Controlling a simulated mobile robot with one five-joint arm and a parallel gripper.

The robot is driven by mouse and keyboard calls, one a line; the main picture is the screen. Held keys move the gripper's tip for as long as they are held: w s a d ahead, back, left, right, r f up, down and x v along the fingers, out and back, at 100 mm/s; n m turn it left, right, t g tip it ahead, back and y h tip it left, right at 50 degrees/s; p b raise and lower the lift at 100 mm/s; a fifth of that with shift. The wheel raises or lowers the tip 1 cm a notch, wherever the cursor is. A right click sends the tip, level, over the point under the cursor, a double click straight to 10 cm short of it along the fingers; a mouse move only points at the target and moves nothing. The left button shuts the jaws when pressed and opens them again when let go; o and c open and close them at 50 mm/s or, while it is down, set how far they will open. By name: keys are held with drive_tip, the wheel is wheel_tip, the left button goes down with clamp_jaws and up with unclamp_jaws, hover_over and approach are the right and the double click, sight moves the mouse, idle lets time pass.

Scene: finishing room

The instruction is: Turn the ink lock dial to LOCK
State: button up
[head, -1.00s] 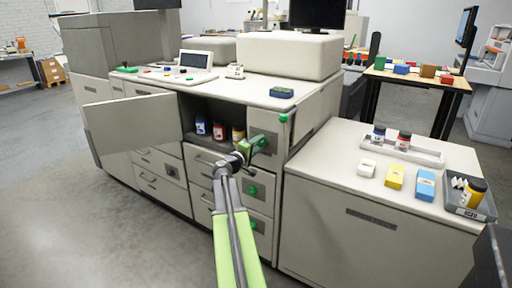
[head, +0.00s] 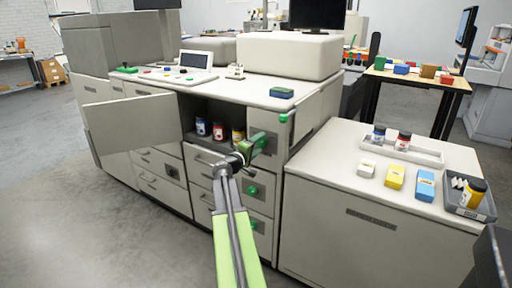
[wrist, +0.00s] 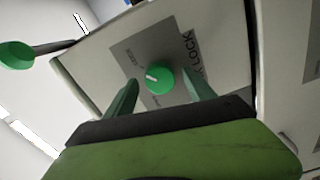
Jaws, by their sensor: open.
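The ink lock dial (wrist: 160,77) is a round green knob on a grey plate in the wrist view. Its white mark points to the upper left, away from the LOCK lettering (wrist: 188,45) on the plate's right side. My gripper (wrist: 163,90) is open, its green fingers on either side below the dial, which shows in the gap between them. I cannot tell whether they touch it. In the head view, my gripper (head: 258,145) is in front of the panel right of the open ink compartment (head: 212,112) and hides the dial.
Several ink bottles (head: 219,131) stand in the compartment. Its door (head: 130,122) is swung open to the left. Drawers with green knobs (head: 252,190) are below. A lower cabinet (head: 375,215) to the right carries bottles, blocks and trays. The floor at left is clear.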

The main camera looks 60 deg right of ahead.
drive_tip(key=a, duration=1.7)
drive_tip(key=shift+a, duration=0.2)
